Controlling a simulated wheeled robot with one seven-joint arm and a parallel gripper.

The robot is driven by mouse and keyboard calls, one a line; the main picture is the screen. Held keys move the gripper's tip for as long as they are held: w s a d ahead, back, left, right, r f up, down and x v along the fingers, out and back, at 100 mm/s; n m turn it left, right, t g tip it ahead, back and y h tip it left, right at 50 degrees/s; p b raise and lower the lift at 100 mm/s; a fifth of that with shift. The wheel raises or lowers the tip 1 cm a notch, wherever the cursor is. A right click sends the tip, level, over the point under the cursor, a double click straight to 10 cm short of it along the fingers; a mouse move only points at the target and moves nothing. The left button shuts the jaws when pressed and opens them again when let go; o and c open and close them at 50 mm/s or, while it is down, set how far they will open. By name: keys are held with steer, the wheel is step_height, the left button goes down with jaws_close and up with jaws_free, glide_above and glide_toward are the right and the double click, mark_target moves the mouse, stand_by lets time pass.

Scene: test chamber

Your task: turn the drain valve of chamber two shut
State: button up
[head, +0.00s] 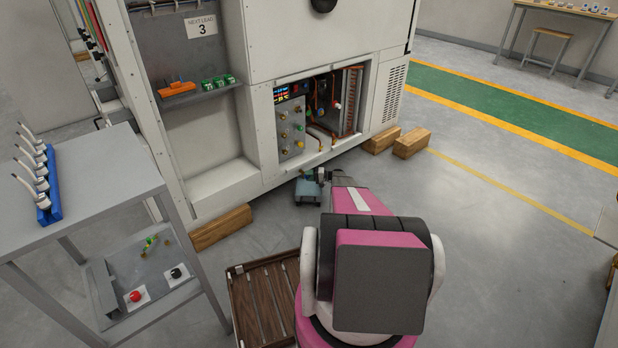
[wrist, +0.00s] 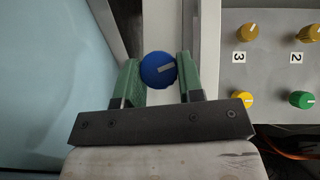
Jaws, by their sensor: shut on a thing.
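To the right is a grey panel (wrist: 270,60) with the labels 3 and 2. By label 2 (wrist: 296,57) are a yellow knob (wrist: 309,34) and a green knob (wrist: 301,99). A knob panel also shows in the low opening of the white cabinet in the head view (head: 291,127). My fingertips are not clear there.
Wooden blocks (head: 221,228) lie along the cabinet's foot, with others (head: 411,143) at its right. A brown slatted crate (head: 262,295) stands beside my arm.

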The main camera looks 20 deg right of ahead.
steer(key=shift+d+m+y, duration=0.1)
steer(key=shift+m+y, duration=0.3)
stand_by(0.4)
steer(key=o, duration=0.9)
steer(key=v, duration=1)
steer(key=shift+s+d+f, duration=0.25)
steer(key=shift+d, duration=0.1)
